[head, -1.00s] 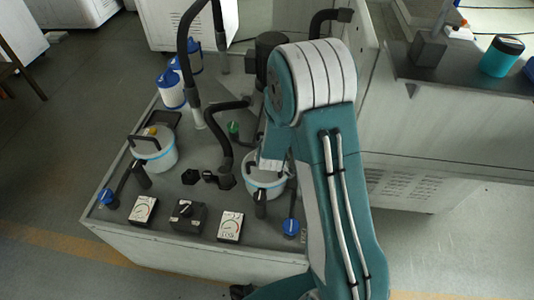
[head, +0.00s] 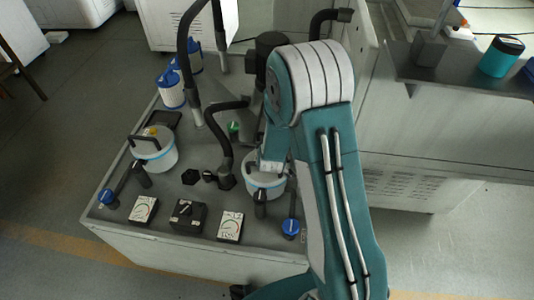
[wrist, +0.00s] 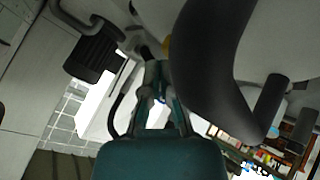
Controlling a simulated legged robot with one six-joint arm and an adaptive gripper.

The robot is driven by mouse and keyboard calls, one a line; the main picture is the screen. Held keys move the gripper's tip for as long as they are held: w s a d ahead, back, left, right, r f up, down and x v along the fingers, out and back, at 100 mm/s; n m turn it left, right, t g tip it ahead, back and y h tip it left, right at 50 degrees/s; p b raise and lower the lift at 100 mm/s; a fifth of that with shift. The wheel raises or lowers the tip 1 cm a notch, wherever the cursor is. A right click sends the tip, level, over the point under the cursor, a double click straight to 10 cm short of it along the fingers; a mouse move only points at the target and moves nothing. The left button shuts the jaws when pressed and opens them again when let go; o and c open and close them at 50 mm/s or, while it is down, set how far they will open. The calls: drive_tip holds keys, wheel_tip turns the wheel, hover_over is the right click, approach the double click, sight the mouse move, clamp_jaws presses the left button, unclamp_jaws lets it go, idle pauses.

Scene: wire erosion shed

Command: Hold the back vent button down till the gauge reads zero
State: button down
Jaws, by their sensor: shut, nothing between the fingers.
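Two white lidded canisters stand on the grey bench. The left canister (head: 154,156) has a yellow button (head: 152,130) on its lid, beside a dark handle. The right canister (head: 265,187) sits below my arm, which hides most of its lid. A bit of yellow (wrist: 166,43) shows just beyond my fingers in the wrist view, partly behind a thick dark handle. My gripper (wrist: 155,72) is shut and empty, close to that yellow; I cannot tell whether they touch. A left gauge (head: 143,209) and right gauge (head: 230,226) face up; their readings are too small to make out.
A black switch box (head: 187,215) sits between the gauges. Blue knobs (head: 107,197) (head: 291,227) stand at the bench's front corners. A dark curved hose (head: 220,140) rises left of my arm. A shelf at right holds a teal cup (head: 501,56).

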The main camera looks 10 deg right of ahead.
drive_tip(key=shift+s+f, duration=0.35)
drive_tip(key=shift+f, duration=0.4)
idle(0.7)
drive_tip(key=shift+w+f, duration=0.1)
drive_tip(key=shift+f, duration=0.1)
idle(2.4)
drive_tip(key=shift+r, duration=0.2)
drive_tip(key=shift+s+a+r, duration=0.3)
drive_tip(key=shift+r, duration=0.3)
drive_tip(key=shift+w+r, duration=0.1)
drive_tip(key=shift+w+d+r, duration=0.1)
drive_tip(key=shift+d+r, duration=0.15)
drive_tip(key=shift+r, duration=0.8)
drive_tip(key=shift+a+r, duration=0.1)
drive_tip(key=shift+r, duration=1.45)
